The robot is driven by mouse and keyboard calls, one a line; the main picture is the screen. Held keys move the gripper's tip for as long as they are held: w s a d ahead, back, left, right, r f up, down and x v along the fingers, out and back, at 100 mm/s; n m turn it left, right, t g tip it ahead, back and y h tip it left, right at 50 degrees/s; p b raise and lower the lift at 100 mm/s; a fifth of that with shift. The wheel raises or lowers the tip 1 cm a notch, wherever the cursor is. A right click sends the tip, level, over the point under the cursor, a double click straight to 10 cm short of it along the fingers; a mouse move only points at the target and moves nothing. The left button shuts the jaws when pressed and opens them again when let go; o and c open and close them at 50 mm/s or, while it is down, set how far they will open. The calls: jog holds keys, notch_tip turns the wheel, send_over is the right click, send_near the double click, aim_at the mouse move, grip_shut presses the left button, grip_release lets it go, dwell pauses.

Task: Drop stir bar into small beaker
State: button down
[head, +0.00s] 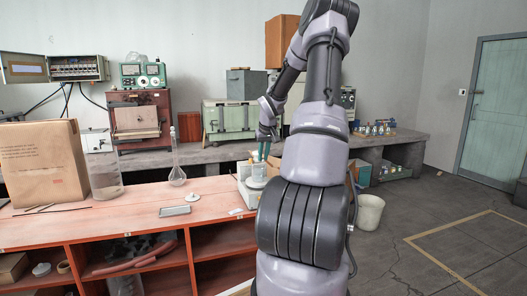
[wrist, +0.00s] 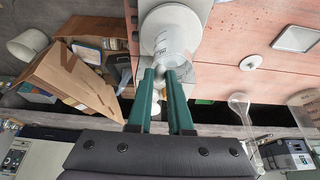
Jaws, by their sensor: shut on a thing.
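The small clear beaker (head: 258,171) stands on a white stirrer (head: 245,192) at the right end of the red bench. It also shows in the wrist view (wrist: 173,40), on the stirrer's round white plate (wrist: 150,42). My gripper (head: 263,152) points down with its green fingertips at the beaker's mouth. In the wrist view the fingertips (wrist: 161,73) overlap the beaker's rim, and I cannot tell exactly how far above or inside it they are. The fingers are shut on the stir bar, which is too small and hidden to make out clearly.
A glass flask (head: 177,165), a small white round piece (head: 193,197) and a grey tray (head: 174,211) lie left of the stirrer. A white bin (head: 369,212) is on the floor.

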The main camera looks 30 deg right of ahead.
jog(key=shift+f, duration=0.1)
jog(key=c, duration=0.8)
grip_release()
jog(key=shift+o, duration=0.2)
jog(key=v, duration=1)
jog(key=shift+r, duration=0.4)
jog(key=shift+s, duration=0.15)
